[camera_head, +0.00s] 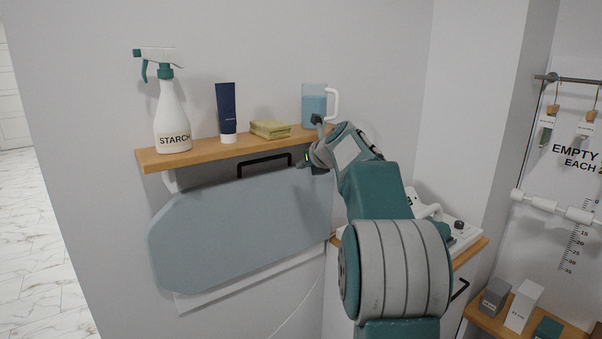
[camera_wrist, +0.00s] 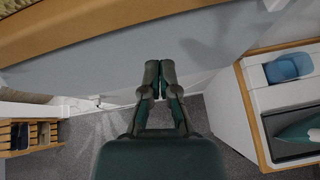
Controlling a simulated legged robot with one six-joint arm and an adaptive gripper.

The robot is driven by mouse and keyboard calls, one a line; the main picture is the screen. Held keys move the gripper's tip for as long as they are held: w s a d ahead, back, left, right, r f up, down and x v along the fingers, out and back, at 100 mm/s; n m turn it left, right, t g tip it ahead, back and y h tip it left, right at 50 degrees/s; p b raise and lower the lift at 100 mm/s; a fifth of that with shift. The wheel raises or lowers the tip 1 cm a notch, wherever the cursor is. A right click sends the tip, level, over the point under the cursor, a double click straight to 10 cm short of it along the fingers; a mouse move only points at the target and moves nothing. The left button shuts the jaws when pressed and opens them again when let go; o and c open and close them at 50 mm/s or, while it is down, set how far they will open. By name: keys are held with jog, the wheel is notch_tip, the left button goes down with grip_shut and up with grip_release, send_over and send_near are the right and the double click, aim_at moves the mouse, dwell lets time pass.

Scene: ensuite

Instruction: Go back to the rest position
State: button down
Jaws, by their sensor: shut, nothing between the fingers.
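My gripper (camera_wrist: 160,75) is shut and empty, its two fingertips side by side in the middle of the wrist view. In the head view my gripper (camera_head: 303,163) is at the right end of the wooden wall shelf (camera_head: 205,154), close to its front edge and just above the folding board's top. I cannot tell whether it touches the shelf. My teal and grey arm reaches up from the lower right and hides part of the counter behind it.
On the shelf are a starch spray bottle (camera_head: 172,118), a dark blue tube (camera_head: 226,110), a folded yellow-green cloth (camera_head: 270,129) and a blue measuring jug (camera_head: 314,104). A grey-blue ironing board (camera_head: 240,232) hangs below. A counter and a rail stand right. Floor at left is clear.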

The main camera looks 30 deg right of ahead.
jog(key=r, duration=0.2)
jog(key=s+r, duration=0.1)
jog(key=r, duration=0.1)
jog(key=s+r, duration=0.1)
jog(key=r, duration=0.1)
jog(key=shift+d+r, duration=0.4)
jog(key=shift+a, duration=0.45)
jog(key=s+a+f+n+g+y, duration=0.1)
jog(key=s+a+f+n+g, duration=0.15)
jog(key=s+a+n, duration=0.7)
jog(key=s+a+f+n+g, duration=0.1)
jog(key=s+a+f+n, duration=0.4)
jog(key=a+n, duration=0.6)
jog(key=s+a+f+n+g, duration=0.1)
jog(key=s+a+f+n, duration=0.3)
jog(key=s+f+n, duration=0.3)
jog(key=s+a+f+n+g, duration=0.1)
jog(key=s+a+f+n, duration=0.3)
jog(key=s+f+n, duration=0.4)
jog(key=s+n, duration=0.2)
jog(key=s, duration=0.4)
jog(key=shift+a+g+h, duration=0.2)
jog(key=shift+g+h, duration=0.15)
jog(key=shift+h, duration=0.05)
jog(key=shift+n, duration=0.25)
